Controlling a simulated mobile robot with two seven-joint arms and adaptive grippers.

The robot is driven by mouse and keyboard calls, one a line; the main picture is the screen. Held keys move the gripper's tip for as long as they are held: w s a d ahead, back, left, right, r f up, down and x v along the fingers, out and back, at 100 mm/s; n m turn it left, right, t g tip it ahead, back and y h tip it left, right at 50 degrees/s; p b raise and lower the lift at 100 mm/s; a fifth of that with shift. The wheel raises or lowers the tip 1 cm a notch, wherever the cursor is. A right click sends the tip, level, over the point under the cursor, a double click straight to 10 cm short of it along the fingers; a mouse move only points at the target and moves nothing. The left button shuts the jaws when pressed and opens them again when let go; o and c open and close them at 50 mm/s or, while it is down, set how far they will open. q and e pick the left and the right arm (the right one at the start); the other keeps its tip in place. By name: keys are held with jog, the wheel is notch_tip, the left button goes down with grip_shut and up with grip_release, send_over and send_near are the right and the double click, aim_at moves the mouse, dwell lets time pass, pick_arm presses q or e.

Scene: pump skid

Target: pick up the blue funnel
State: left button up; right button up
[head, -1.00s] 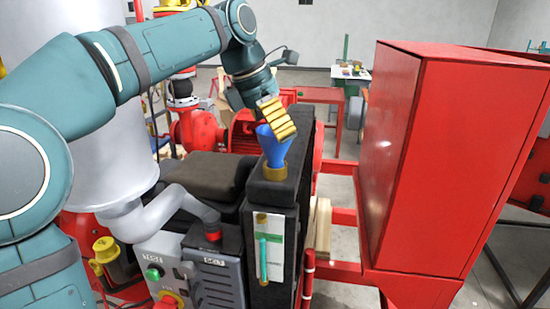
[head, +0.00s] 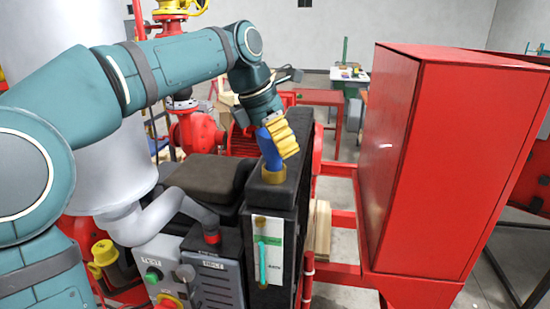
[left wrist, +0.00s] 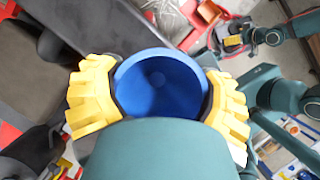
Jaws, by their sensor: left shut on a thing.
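The blue funnel (head: 268,148) stands with its lower end at the brass-coloured neck (head: 273,175) on top of the black tank (head: 285,195). My left gripper (head: 279,142) is at the funnel's upper part, its yellow fingers shut on it. In the left wrist view, the funnel's round open mouth (left wrist: 160,82) sits between the two yellow finger pads of the left gripper (left wrist: 158,98), one on each side. The funnel's spout is hidden in the neck. My right gripper does not show in the head view.
A large red cabinet (head: 440,160) stands to the right of the tank. A control panel (head: 190,275) with buttons and a sight gauge (head: 263,250) are in front. A grey pipe (head: 150,222) runs at the left.

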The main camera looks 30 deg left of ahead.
pick_arm(q)
jog(key=shift+r, duration=0.15)
jog(key=shift+r, duration=4.9)
jog(key=shift+s, duration=0.1)
